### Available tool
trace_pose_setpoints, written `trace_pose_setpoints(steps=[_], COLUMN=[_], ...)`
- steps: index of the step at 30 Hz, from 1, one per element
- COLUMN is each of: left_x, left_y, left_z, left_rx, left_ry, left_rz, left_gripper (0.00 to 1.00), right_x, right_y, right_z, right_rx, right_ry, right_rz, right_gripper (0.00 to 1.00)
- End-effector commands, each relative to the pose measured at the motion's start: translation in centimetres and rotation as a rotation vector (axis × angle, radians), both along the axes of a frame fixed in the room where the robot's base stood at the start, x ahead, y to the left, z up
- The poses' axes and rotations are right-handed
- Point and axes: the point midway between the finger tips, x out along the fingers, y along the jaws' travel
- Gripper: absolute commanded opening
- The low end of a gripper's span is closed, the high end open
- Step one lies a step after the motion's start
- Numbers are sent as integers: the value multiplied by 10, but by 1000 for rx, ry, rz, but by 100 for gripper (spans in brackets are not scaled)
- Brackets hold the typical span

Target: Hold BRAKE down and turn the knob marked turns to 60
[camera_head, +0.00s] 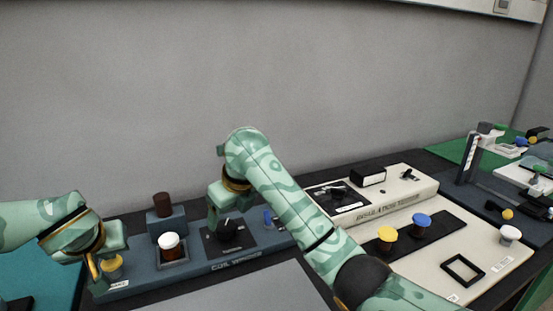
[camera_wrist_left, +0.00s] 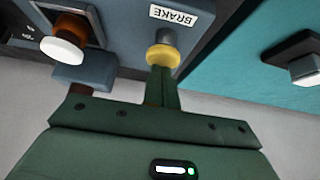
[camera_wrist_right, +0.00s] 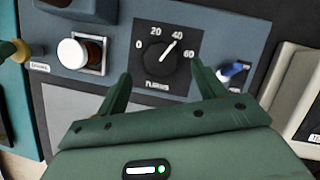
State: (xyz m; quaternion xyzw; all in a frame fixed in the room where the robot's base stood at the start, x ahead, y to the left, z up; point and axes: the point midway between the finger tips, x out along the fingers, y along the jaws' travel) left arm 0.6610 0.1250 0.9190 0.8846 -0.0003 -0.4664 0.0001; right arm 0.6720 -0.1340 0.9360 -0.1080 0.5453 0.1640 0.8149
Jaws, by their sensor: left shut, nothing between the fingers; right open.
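The coil winder (camera_head: 195,270) is a blue-grey panel. Its yellow BRAKE button (camera_wrist_left: 163,57) is directly at the tip of my left gripper (camera_wrist_left: 162,72), whose fingers are together with nothing between them. I cannot tell whether the button is pressed. In the head view my left gripper (camera_head: 95,268) partly hides the button (camera_head: 113,266). The black turns knob (camera_wrist_right: 167,58) has a white pointer aimed at about 40. My right gripper (camera_wrist_right: 161,72) is open, with its fingers on either side of the knob and apart from it. The knob also shows in the head view (camera_head: 229,231).
A white-topped button (camera_wrist_right: 74,53) sits between BRAKE and the knob. A blue switch (camera_wrist_right: 232,70) is close to my right finger. The cream insulation tester (camera_head: 480,262) stands to the right, partly behind my right arm.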

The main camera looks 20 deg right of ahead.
Motion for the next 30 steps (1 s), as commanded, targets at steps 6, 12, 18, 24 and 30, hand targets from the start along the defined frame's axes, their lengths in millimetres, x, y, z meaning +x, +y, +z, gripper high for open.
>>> trace_pose_setpoints(steps=[6,12,18,24,30], left_x=[-1,-1,-1,-1,-1], left_y=[0,0,0,0,0], left_z=[-2,-2,-2,-2,-2], left_rx=[1,1,1,2,2], left_ry=[4,4,4,3,3], left_rz=[1,1,1,1,1], left_gripper=[0,0,0,0,0], right_x=[-18,-27,-22,-15,-8], right_y=[-9,-11,-13,-17,-19], right_z=[50,71,73,75,77], right_rx=[-4,64,215,380,562], right_ry=[-7,24,62,85,104], right_rz=[-2,-170,-570,-979,-1382], right_gripper=[69,69,69,69,69])
